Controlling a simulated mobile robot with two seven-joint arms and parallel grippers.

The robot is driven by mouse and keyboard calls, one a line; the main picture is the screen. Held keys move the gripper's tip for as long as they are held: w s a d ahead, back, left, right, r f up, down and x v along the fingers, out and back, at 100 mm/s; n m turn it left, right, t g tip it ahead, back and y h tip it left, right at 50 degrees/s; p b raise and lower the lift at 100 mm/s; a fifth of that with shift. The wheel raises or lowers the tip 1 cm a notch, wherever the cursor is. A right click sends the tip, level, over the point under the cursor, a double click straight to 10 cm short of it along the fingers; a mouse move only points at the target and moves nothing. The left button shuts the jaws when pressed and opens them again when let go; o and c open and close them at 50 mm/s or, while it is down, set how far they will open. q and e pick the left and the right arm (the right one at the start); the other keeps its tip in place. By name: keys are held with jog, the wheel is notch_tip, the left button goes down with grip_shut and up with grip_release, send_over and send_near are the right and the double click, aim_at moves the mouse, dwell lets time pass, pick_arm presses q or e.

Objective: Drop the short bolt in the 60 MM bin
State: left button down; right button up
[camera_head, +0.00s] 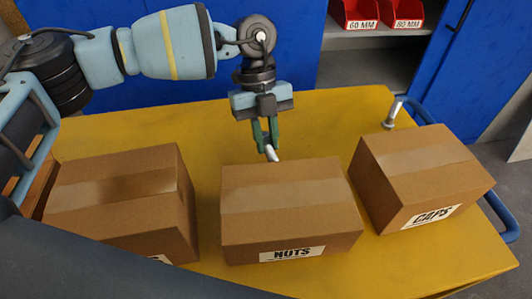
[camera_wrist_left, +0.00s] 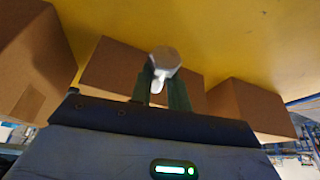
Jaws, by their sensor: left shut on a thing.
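My left gripper (camera_head: 265,140) is shut on a silver bolt (camera_head: 271,154), above the yellow table just behind the NUTS box. In the left wrist view the bolt's hexagonal head (camera_wrist_left: 166,58) and part of its shank show between the green fingers (camera_wrist_left: 162,92). Another silver bolt (camera_head: 393,112) stands on the table behind the CAPS box; I cannot tell for certain which bolt is the shorter. The red 60 MM bin (camera_head: 361,10) is on a shelf at the top, left of the 80 MM bin. Its upper part is cut off. My right gripper is out of view.
Closed cardboard boxes stand along the table's near side: one at left (camera_head: 120,200), the NUTS box (camera_head: 290,210) and the CAPS box (camera_head: 420,175). The red 80 MM bin (camera_head: 403,12) is beside the 60 MM bin. A blue cabinet door (camera_head: 470,60) stands open. The table (camera_head: 330,120) behind the boxes is mostly clear.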

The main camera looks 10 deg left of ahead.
aim_at(267, 142)
pick_arm(q)
notch_tip(267, 142, up, 11)
jog(key=shift+r, duration=0.15)
